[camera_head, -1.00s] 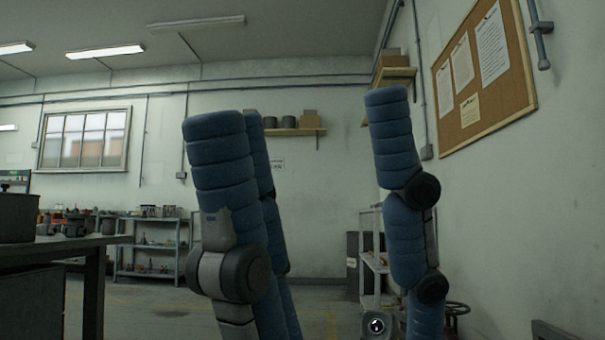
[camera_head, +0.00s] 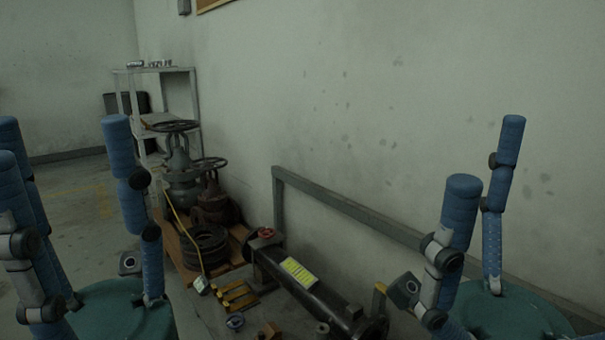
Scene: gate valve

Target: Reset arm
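Blue padded arm links stand folded upright at the left and right of the head view. I see no gripper fingers on either side, so neither gripper can be judged. A large gate valve (camera_head: 182,180) with a dark handwheel (camera_head: 173,127) stands upright on a wooden pallet (camera_head: 184,262), left of centre. A smaller, rusty valve (camera_head: 212,196) with its own handwheel stands beside it. No arm link is seen touching the valves.
A dark pipe (camera_head: 330,308) with a yellow label lies along the wall. A grey rail (camera_head: 350,207) runs before the wall. A grey shelf (camera_head: 163,69) stands behind the valves. Dark rings (camera_head: 205,247) are stacked on the pallet. Open floor (camera_head: 75,195) lies at left.

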